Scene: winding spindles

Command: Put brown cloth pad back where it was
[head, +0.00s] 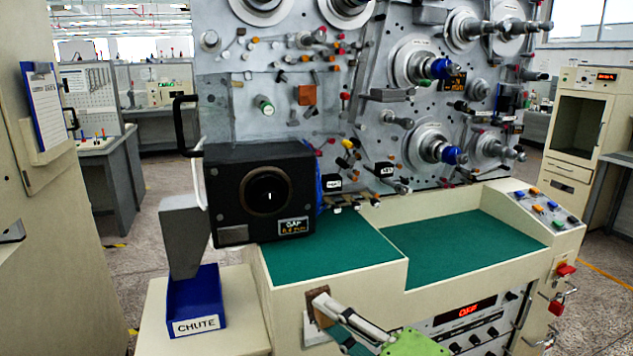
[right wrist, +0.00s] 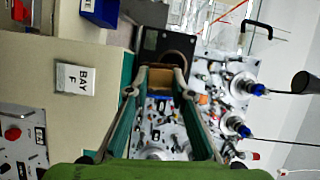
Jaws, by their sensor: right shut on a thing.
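The brown cloth pad (head: 317,302) is a small brown block in front of the cream cabinet's front edge, left of the green work surface's middle. My right gripper (head: 325,304) is shut on it, its arm coming up from the bottom of the head view. In the right wrist view the pad (right wrist: 160,79) sits between the two fingertips of my right gripper (right wrist: 160,74). The fingers partly cover its sides. I cannot tell whether the pad touches the cabinet.
A black gauge box (head: 228,190) stands at the left of the green mat (head: 335,250). A blue chute tray (head: 195,305) stands lower left. The BAY F label (right wrist: 74,80) is on the cream panel. The right green mat (head: 460,248) is clear. Spindles crowd the upright panel.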

